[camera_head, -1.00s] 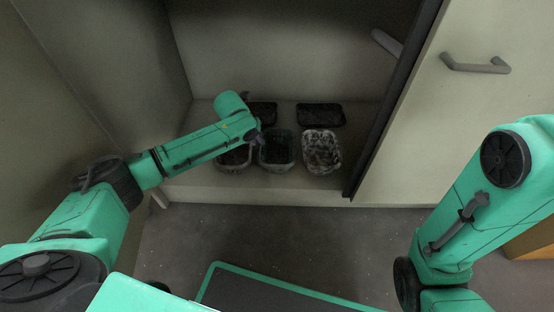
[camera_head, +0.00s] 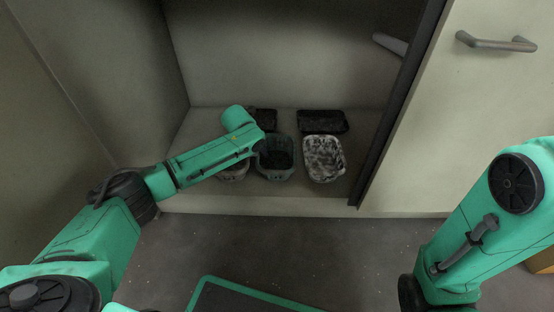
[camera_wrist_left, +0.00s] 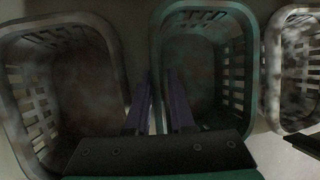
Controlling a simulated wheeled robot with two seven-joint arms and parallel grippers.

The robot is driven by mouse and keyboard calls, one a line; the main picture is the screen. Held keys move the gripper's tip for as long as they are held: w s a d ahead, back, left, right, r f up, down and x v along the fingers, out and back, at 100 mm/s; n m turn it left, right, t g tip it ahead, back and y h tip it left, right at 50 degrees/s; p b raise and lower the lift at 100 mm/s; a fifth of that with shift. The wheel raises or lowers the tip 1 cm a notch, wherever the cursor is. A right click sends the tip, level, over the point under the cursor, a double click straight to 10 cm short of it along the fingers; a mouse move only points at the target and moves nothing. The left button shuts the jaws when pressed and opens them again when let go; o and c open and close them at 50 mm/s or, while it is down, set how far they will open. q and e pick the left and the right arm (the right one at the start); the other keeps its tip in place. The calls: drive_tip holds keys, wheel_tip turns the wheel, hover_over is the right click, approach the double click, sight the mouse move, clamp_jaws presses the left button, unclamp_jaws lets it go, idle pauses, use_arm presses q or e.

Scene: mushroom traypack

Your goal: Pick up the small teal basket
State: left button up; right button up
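The small teal basket (camera_head: 276,176) stands on the cabinet floor, in the middle of the front row. In the left wrist view, its teal rim (camera_wrist_left: 247,80) and slatted wall fill the middle right. My left gripper (camera_wrist_left: 160,88) is open, with its two dark fingers apart on either side of the basket's left rim. I cannot tell whether they touch it. In the head view the left fingers are hidden behind the wrist, beside the basket's left edge. My right arm shows at the right, but its gripper is out of view.
A speckled white basket (camera_head: 324,180) stands close on the right. A greyish basket (camera_wrist_left: 112,45) stands close on the left, partly under my arm. Dark trays (camera_head: 323,121) lie behind. Cabinet walls and an open door edge (camera_head: 405,110) bound the space.

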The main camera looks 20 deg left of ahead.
use_arm(q)
drive_tip(key=shift+f, duration=0.15)
idle(0.4)
clamp_jaws()
idle(1.3)
